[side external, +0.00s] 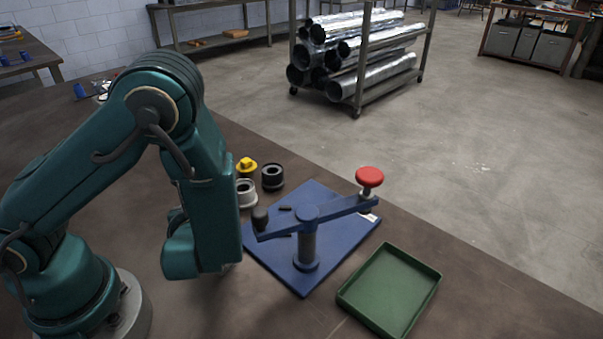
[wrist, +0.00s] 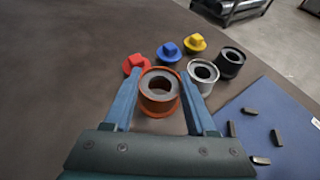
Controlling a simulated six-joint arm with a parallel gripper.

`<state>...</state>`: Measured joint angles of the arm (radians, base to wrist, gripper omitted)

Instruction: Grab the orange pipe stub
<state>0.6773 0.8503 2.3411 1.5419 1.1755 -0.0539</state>
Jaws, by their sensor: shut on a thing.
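The orange pipe stub (wrist: 159,106) is a short upright ring with a dark opening, at the middle of the wrist view. My gripper (wrist: 160,100) has its two blue fingers on either side of the stub and is shut on it. Whether the stub touches the table is unclear. In the side external view, the stub and my fingers are hidden behind my arm.
Red (wrist: 136,64), blue (wrist: 168,51) and yellow (wrist: 195,42) plugs stand beyond the stub. White (wrist: 203,74) and black (wrist: 231,61) stubs stand right of them. A blue plate (side external: 330,269) carries a red-knobbed lever (side external: 335,206). A green tray (side external: 352,302) lies beside it.

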